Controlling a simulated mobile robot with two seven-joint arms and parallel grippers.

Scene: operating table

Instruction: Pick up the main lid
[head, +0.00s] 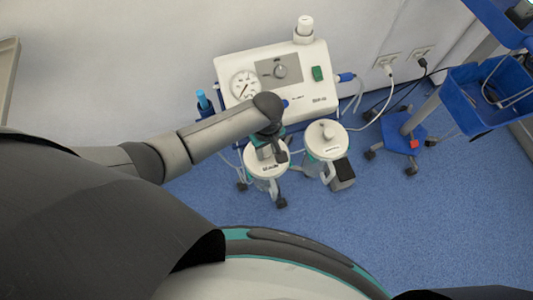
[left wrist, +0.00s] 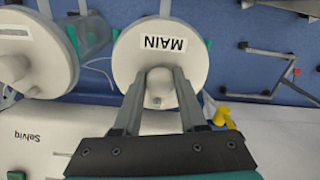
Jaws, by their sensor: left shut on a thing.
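The main lid (left wrist: 188,62) is a round cream disc labelled "MAIN", with a knob in its middle. In the left wrist view my left gripper (left wrist: 160,82) has its two grey fingers on either side of this knob, shut on it. In the head view the main lid (head: 257,166) lies on the left canister of the suction unit, and my left gripper (head: 270,150) reaches down over it and hides part of it. The lid looks level; I cannot tell whether it is lifted off the canister. My right gripper is not in view.
A second cream lid (head: 326,143) sits on the canister to the right. The suction unit (head: 280,75) with its gauge stands behind, against the wall. A blue wheeled stand (head: 403,133) with a blue basket (head: 482,95) is at right. The blue floor in front is clear.

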